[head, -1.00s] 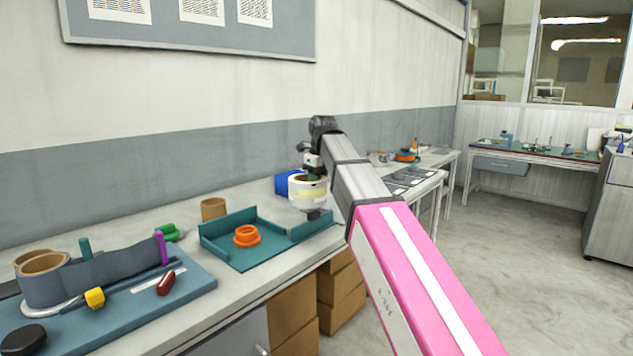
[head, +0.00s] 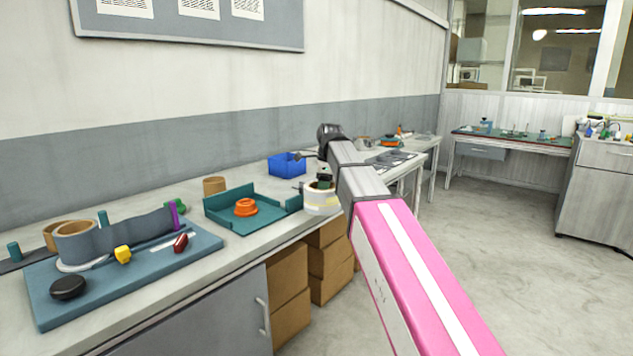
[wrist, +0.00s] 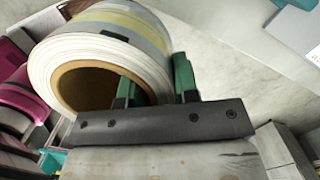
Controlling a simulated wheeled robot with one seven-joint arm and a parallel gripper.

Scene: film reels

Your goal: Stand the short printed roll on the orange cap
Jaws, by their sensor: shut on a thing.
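The short printed roll (head: 321,203) is white with a yellow printed band and a brown core. My gripper (head: 325,180) is shut on its wall. In the wrist view, one green finger of my gripper (wrist: 156,74) is inside the core and the other is outside. The roll (wrist: 105,50) is held with its open end facing the wrist camera. The orange cap (head: 246,207) sits on the teal tray (head: 262,224), left of the roll in the head view. The cap is bare and apart from the roll. The fingertips are largely hidden in the head view.
The tray has raised walls at the left and back. A brown roll (head: 214,186) and a blue bin (head: 287,165) stand behind it. At left, a blue-grey board (head: 140,262) holds larger rolls and small coloured items. Brown boxes (head: 288,287) stand below the bench.

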